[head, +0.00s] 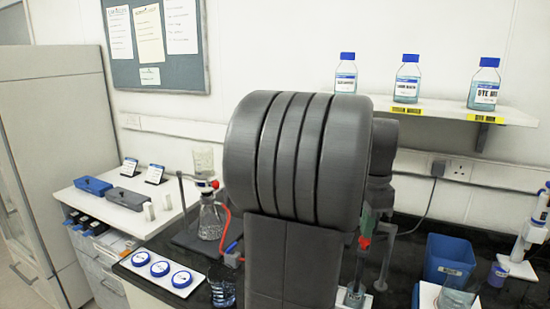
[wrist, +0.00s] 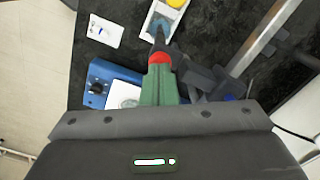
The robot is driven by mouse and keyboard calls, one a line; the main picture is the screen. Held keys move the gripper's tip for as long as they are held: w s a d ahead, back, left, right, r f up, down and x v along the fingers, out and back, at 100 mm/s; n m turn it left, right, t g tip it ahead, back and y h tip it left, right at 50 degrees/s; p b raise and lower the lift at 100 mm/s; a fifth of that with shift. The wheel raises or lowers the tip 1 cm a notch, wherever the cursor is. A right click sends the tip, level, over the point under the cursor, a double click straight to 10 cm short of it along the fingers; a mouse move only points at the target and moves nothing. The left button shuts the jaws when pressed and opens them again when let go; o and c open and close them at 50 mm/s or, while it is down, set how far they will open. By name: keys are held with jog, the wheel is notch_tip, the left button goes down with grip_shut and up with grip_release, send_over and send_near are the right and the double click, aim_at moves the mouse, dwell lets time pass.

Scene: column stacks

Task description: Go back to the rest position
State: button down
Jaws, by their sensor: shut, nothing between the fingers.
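The large grey links of my arm fill the middle of the head view and hide much of the bench behind them. A small red and green part (head: 365,240) shows at the arm's right edge, above the bench. In the wrist view my gripper (wrist: 160,58) points away from the grey palm over the dark bench. Its fingers look green with a red band and dark tips. They are together, and I see nothing held between them.
A shelf (head: 440,110) with several blue-capped bottles is at the upper right. A flask (head: 211,218) and a white plate with blue discs (head: 160,268) stand left of my arm. A blue bin (head: 448,257) is at right. In the wrist view a metal rod (wrist: 262,40) rises close beside my gripper.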

jog(key=shift+r, duration=0.1)
notch_tip(320, 180, up, 7)
jog(key=p, duration=0.7)
notch_tip(320, 180, down, 4)
jog(key=b, duration=0.4)
jog(key=shift+f+b, duration=0.8)
jog(key=shift+f, duration=0.15)
jog(key=shift+f+b, duration=0.85)
notch_tip(320, 180, up, 13)
jog(key=p, duration=0.8)
jog(key=shift+f+p, duration=0.15)
jog(key=shift+p, duration=0.25)
jog(key=shift+f, duration=0.1)
